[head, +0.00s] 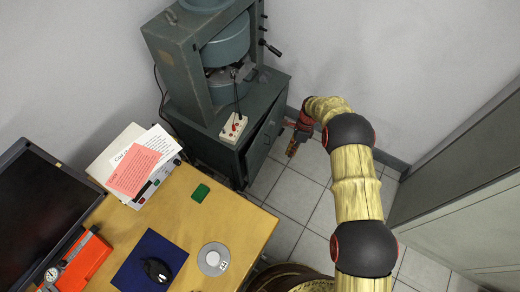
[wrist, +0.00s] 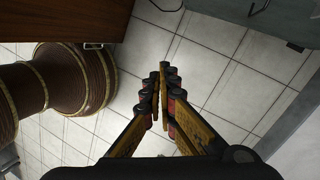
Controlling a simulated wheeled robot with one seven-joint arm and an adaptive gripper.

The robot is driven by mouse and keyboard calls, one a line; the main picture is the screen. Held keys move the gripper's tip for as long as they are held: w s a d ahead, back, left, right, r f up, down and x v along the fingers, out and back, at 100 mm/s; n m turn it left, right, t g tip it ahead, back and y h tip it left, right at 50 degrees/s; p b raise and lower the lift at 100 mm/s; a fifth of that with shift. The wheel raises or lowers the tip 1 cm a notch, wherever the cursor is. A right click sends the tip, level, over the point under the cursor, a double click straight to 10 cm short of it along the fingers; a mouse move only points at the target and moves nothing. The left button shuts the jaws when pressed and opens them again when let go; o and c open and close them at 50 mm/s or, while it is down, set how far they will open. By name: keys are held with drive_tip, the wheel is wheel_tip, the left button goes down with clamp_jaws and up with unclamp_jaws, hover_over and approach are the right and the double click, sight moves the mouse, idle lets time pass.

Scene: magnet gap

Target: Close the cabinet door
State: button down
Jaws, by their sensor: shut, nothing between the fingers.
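The cabinet (head: 218,152) is a dark grey-green base under the magnet apparatus, against the wall. Its door (head: 264,143) is on the side facing right and appears to stand ajar, with a dark gap beside it; the exact angle is hard to tell. My gripper (head: 291,151) is shut and empty, pointing down over the floor just right of the door and apart from it. In the wrist view my gripper (wrist: 163,72) has its fingertips together above the tiles. A grey-green edge with a wire handle, apparently the cabinet (wrist: 285,22), shows at the top right.
Tall grey lockers (head: 450,215) stand at right. Tiled floor between cabinet and lockers is free. A switch box (head: 233,127) sits on the cabinet.

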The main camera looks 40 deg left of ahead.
drive_tip(key=s+m+g+y+p, duration=0.1)
drive_tip(key=s+m+g+y, duration=0.1)
drive_tip(key=s+y, duration=0.15)
drive_tip(key=m+t+y+b, duration=0.2)
drive_tip(key=t+y, duration=0.1)
drive_tip(key=y, duration=0.2)
approach(253, 152)
wheel_tip(253, 152, down, 3)
drive_tip(key=d, duration=0.2)
drive_tip(key=shift+s+a+f+b, duration=0.2)
drive_tip(key=shift+a+b, duration=0.2)
drive_tip(key=shift+a, duration=0.85)
drive_tip(key=shift+s+a+f+b, duration=0.15)
drive_tip(key=shift+a+b, duration=0.25)
drive_tip(key=shift+a, duration=0.85)
drive_tip(key=shift+r, duration=0.15)
